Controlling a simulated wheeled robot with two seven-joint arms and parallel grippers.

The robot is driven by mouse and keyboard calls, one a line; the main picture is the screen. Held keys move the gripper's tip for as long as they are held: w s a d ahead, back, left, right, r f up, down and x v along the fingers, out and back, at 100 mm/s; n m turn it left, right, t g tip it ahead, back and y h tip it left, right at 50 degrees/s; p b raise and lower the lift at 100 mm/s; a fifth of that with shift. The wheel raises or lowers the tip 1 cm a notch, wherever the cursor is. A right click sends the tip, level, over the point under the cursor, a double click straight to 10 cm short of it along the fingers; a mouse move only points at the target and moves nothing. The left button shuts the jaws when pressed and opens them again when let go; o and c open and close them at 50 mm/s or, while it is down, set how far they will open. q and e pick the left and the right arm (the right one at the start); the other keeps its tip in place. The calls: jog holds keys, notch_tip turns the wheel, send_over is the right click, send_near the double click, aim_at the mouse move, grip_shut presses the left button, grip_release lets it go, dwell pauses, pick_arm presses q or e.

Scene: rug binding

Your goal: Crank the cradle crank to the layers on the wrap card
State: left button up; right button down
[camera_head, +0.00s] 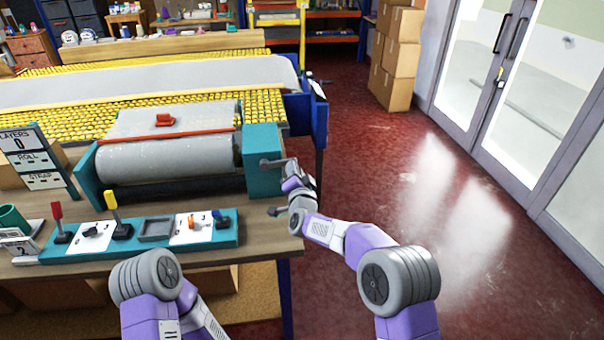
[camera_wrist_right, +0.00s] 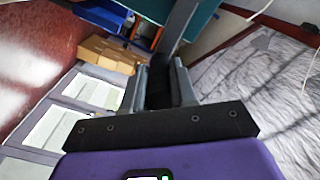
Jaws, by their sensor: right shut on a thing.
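The roll cradle (camera_head: 170,160) stands on the bench with a grey roll of material in it and a teal end block (camera_head: 262,150) on its right. The dark cradle crank (camera_head: 270,163) sticks out from that block. My right gripper (camera_head: 289,172) is at the crank's outer end; in the right wrist view its fingers (camera_wrist_right: 159,88) are shut on the dark crank handle (camera_wrist_right: 160,98). The layers board (camera_head: 22,150) at the left reads 0. A small white card (camera_head: 20,247) at the bench's left front seems to show a 2. My left gripper is out of view.
A yellow slatted conveyor (camera_head: 40,88) with grey material runs behind the cradle. Stacked boxes (camera_head: 396,55) stand back right. The red floor (camera_head: 400,190) right of the bench is clear.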

jog(key=shift+f, duration=0.2)
jog(key=c, duration=0.9)
grip_release()
jog(key=shift+r, duration=0.1)
jog(key=shift+s, duration=0.15)
jog(key=s+d, duration=0.1)
jog(key=s, duration=0.6)
jog(key=shift+d+p, duration=0.2)
jog(key=shift+p, duration=0.25)
